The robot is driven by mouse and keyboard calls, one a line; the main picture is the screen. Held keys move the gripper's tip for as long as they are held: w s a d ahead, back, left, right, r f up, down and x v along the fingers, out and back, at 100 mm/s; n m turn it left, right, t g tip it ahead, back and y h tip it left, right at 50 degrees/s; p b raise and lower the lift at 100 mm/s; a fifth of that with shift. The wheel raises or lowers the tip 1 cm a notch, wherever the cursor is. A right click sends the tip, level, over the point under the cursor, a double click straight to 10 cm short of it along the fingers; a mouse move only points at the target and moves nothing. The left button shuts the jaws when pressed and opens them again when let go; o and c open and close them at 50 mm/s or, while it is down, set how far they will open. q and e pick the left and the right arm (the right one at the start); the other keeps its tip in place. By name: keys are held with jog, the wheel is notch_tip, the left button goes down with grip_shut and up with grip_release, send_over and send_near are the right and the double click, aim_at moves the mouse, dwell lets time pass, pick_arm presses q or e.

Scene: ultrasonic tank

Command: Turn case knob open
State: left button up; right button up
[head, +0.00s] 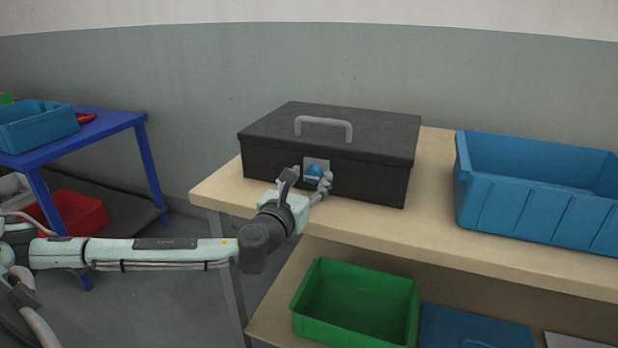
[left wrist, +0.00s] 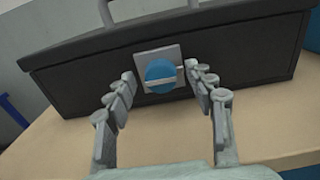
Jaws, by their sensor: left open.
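A black case (head: 335,140) with a grey handle (head: 323,124) on its lid sits closed on a wooden table. On its front face is a grey plate with a blue round knob (head: 314,172). In the left wrist view the blue knob (left wrist: 160,76) has a pale bar lying nearly level across it. My left gripper (head: 308,180) is at the case front, its fingers open. In the left wrist view the fingertips (left wrist: 160,78) are on either side of the knob and plate; whether they touch is unclear. My right gripper is not seen.
A large blue bin (head: 540,222) stands on the wooden table (head: 432,240) right of the case. A green bin (head: 356,332) sits on the lower shelf. At left, a blue table (head: 110,124) holds a blue bin (head: 38,130); a red bin (head: 76,214) is lower down.

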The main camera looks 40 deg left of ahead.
pick_arm(q)
jog(key=c, duration=1.1)
jog(key=shift+c, duration=0.2)
